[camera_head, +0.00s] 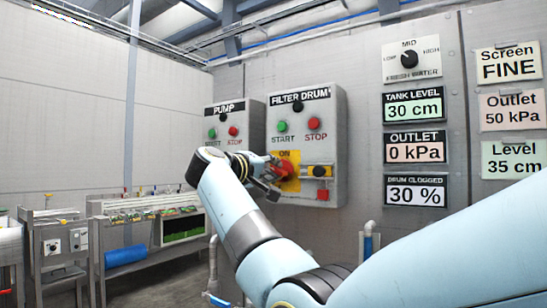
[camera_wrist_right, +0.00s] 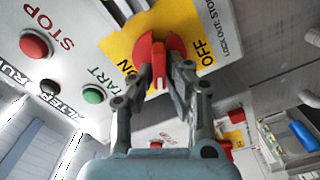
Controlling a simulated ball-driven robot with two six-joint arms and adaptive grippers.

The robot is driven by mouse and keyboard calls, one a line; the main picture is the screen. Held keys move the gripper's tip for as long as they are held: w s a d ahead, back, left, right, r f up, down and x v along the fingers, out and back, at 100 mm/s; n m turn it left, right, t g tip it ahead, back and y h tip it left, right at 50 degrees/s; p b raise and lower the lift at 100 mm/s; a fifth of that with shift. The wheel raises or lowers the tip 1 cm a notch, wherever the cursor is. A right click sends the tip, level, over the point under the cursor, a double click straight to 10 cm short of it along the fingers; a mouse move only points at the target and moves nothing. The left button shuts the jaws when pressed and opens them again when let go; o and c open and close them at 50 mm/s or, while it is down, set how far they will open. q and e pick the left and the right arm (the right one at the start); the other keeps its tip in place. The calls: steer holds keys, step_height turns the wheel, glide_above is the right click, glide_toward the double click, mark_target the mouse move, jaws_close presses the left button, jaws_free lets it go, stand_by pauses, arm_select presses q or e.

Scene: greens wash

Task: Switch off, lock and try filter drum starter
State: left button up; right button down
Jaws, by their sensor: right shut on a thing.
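The grey filter drum starter box (camera_head: 334,120) hangs on the wall, with a green START button (camera_head: 282,126) and a red STOP button (camera_head: 314,123). Its red rotary handle (camera_head: 289,171) sits on a yellow plate (camera_wrist_right: 124,45) marked ON and OFF. My right gripper (camera_head: 274,172) is shut on the handle; in the wrist view its two fingers straddle the red grip (camera_wrist_right: 159,66). I cannot tell exactly which mark the handle points to. My left gripper is not in view.
The PUMP starter box (camera_head: 224,148) hangs just left, close to my right forearm. Gauge signs, including DRUM CLOGGED 30 % (camera_head: 415,191), and a MID selector (camera_head: 409,59) are on the wall to the right. A bench with trays (camera_head: 150,213) stands at the left.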

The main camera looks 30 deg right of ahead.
steer(key=n+p, duration=0.3)
steer(key=n, duration=0.1)
steer(key=shift+f+n+p, duration=0.1)
steer(key=shift+n+p, duration=0.3)
steer(key=shift+f+n+p, duration=0.15)
steer(key=shift+n+p, duration=0.3)
steer(key=shift+n, duration=0.15)
steer(key=c, duration=1.4)
jaws_free()
steer(key=shift+w+a, duration=0.1)
steer(key=shift+o, duration=0.2)
steer(key=v, duration=0.7)
steer(key=shift+a, duration=0.2)
steer(key=shift+f, duration=0.1)
